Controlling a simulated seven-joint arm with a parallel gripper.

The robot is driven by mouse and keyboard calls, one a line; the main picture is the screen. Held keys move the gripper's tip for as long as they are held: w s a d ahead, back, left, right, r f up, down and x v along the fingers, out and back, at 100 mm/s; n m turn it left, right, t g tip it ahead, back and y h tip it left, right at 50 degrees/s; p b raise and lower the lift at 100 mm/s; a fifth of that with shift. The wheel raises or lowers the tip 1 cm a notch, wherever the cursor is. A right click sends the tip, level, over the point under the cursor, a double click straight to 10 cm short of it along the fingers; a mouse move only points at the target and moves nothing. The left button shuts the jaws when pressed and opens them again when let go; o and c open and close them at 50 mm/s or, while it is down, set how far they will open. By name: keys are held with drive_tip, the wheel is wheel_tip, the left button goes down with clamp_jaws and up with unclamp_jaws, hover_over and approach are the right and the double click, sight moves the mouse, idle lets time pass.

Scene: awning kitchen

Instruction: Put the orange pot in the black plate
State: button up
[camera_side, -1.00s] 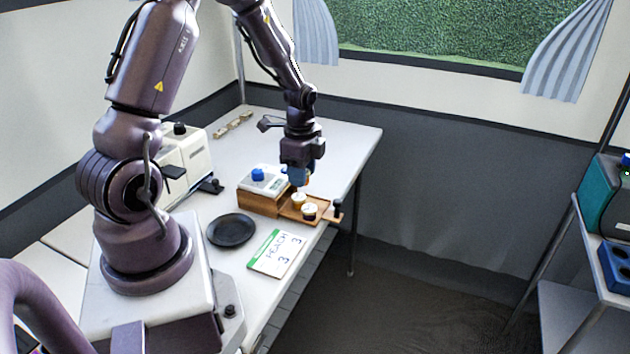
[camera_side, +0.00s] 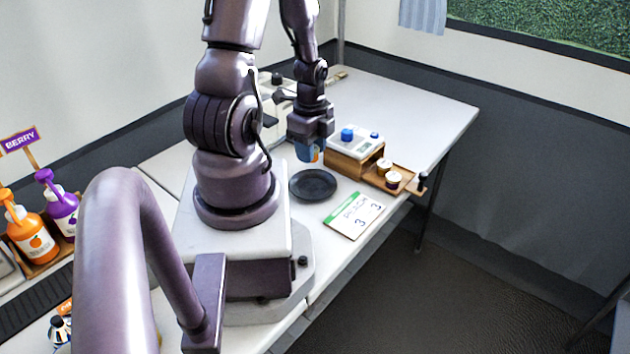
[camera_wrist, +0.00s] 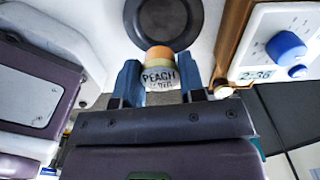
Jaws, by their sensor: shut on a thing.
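In the side view, my gripper (camera_side: 311,150) points down just behind the black plate, with a bit of the orange pot (camera_side: 315,156) showing between the blue fingers. The round black plate (camera_side: 313,185) lies flat and empty on the white table. It also shows in the wrist view (camera_wrist: 168,18), beyond the pot and cut off by the top edge. The pot is apart from the plate in the side view.
A PEACH card (camera_side: 354,215) lies in front. Orange (camera_side: 32,235) and purple (camera_side: 62,210) bottles stand far left.

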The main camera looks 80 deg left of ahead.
sight(313, 188)
drive_tip(key=shift+w+f+m, duration=0.1)
drive_tip(key=shift+f+m, duration=0.05)
drive_tip(key=shift+m, duration=0.15)
drive_tip(key=shift+w+a+f, duration=0.1)
drive_tip(key=shift+a+f, duration=0.05)
drive_tip(key=shift+f, duration=3.7)
drive_tip(key=shift+f, duration=0.2)
drive_tip(key=o, duration=0.9)
drive_tip(key=shift+r, duration=0.2)
